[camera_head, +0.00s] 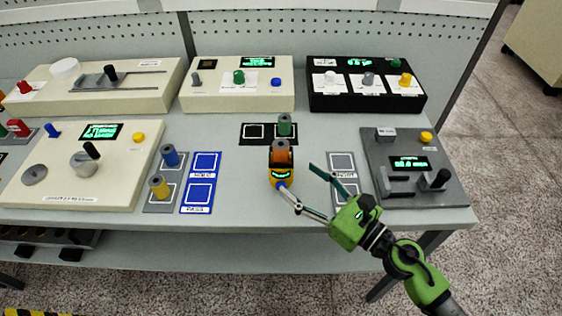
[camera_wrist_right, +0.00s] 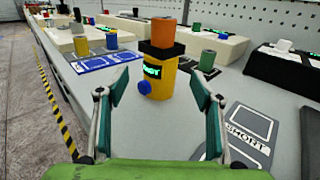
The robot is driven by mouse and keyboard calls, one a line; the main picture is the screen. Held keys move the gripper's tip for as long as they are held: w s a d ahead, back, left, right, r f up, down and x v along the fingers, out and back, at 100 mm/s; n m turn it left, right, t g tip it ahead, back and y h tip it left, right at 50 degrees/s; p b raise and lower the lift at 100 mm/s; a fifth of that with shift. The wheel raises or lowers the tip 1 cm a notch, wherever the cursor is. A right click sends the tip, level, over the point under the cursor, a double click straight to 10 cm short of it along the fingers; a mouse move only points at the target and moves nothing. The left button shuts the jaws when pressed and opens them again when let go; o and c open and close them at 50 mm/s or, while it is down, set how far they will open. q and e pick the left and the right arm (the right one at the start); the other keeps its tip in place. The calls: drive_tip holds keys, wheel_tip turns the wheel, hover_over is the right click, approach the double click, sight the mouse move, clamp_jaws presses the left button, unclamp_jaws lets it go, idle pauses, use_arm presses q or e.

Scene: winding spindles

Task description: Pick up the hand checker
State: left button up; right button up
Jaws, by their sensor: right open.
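The hand checker (camera_head: 281,178) has a yellow body, a black head and a lit green display. It stands upright on the grey bench near the middle. An orange spindle (camera_head: 281,152) sits on its top. In the right wrist view the checker (camera_wrist_right: 158,82) is straight ahead, with the orange spindle (camera_wrist_right: 161,35) above it. My right gripper (camera_head: 300,178) is open and empty, its green fingers spread. In the wrist view, the fingertips (camera_wrist_right: 160,82) flank the line to the checker, which appears just beyond them. My left gripper is out of view.
A green spindle (camera_head: 284,124) stands on a black pad behind the checker. A grey "SHORT" pad (camera_head: 343,162) and a dark grey device (camera_head: 410,190) lie right. Blue pads (camera_head: 201,181) and blue and yellow spindles (camera_head: 158,186) stand left. The bench front edge is close.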

sight(290, 170)
drive_tip(key=shift+w+a, duration=0.45)
drive_tip(key=shift+w, duration=0.15)
drive_tip(key=shift+w+a, duration=0.15)
drive_tip(key=shift+a, duration=0.05)
drive_tip(key=shift+w+a+r+p, duration=0.55)
drive_tip(key=shift+w+a+p, duration=0.3)
drive_tip(key=shift+p, duration=0.25)
drive_tip(key=shift+f+x, duration=0.2)
drive_tip(key=shift+x, duration=1)
drive_tip(key=shift+w+a+f+p, duration=0.1)
drive_tip(key=shift+w+a+p, duration=0.1)
drive_tip(key=shift+p, duration=0.1)
drive_tip(key=shift+c, duration=0.7)
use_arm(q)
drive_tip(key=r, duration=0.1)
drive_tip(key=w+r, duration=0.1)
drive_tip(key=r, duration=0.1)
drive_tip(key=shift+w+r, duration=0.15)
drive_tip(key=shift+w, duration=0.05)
use_arm(e)
drive_tip(key=c, duration=1.2)
